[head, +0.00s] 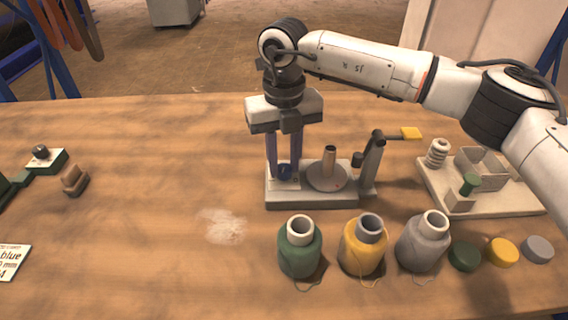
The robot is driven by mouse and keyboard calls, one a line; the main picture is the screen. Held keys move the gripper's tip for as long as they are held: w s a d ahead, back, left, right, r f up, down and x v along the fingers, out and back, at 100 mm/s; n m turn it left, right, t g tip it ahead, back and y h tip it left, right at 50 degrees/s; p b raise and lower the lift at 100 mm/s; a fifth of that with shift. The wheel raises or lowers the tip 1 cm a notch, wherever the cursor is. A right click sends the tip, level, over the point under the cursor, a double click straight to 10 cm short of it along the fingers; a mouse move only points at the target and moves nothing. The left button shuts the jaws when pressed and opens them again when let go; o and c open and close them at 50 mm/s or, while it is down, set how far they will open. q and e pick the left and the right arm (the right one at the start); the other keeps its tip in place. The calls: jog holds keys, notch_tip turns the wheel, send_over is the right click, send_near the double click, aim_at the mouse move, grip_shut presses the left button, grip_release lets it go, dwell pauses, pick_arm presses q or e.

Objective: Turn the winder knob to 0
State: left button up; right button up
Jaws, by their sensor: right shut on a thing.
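The winder (310,202) stands on the wooden table at the middle, a light base with a spindle (329,160) on a round plate and a crank post at its right. The winder knob (285,172) is small and dark blue, on the base's left part. My right gripper (284,168) points down from above with its fingers around the knob, shut on it. The fingers partly hide the knob, and I cannot read any dial marks or its setting. My left gripper is not in view.
A tray (505,208) with small parts is at right. A card (12,261) lies at left. The table's left-middle is mostly clear.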

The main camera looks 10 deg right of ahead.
aim_at(284, 167)
jog(key=n+b, duration=0.1)
jog(key=n, duration=0.3)
jog(key=shift+n, duration=0.3)
jog(key=n, duration=0.4)
jog(key=shift+w+r+n+b, duration=0.1)
jog(key=shift+n+b, duration=0.2)
jog(key=shift+b, duration=0.1)
jog(key=n, duration=0.4)
jog(key=shift+n+b, duration=0.3)
jog(key=shift+n, duration=1.9)
jog(key=o, duration=1)
jog(key=shift+o, duration=0.2)
notch_tip(284, 167, up, 10)
jog(key=shift+r, duration=0.15)
